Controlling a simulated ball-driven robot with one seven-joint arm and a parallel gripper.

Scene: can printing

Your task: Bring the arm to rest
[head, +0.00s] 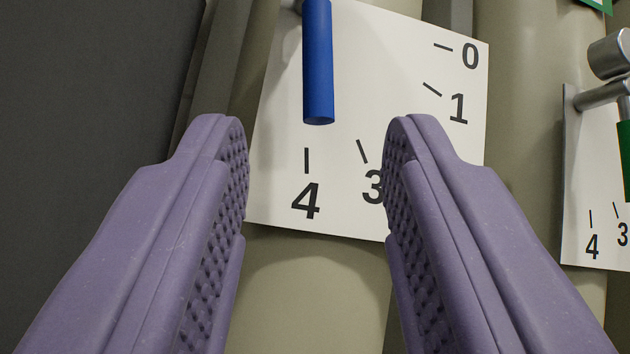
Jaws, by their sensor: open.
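My gripper (316,165) is open, its two purple padded fingers apart with nothing between them. Beyond the fingertips is a white dial plate (275,190) with black marks and the numbers 0, 1, 3 and 4. A blue lever handle (318,70) hangs down over the plate and points at the 4 mark. Its lower end shows just above the gap between the fingertips, apart from them. The right finger covers part of the plate near the 3. The top of the blue lever is cut off by the picture's edge.
At right, a second white plate (597,180) stands beside a metal pivot (608,55) with a green handle (626,160), partly out of view. Beige pipes (520,150) run behind the plates. A dark grey panel (80,100) fills the left side.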

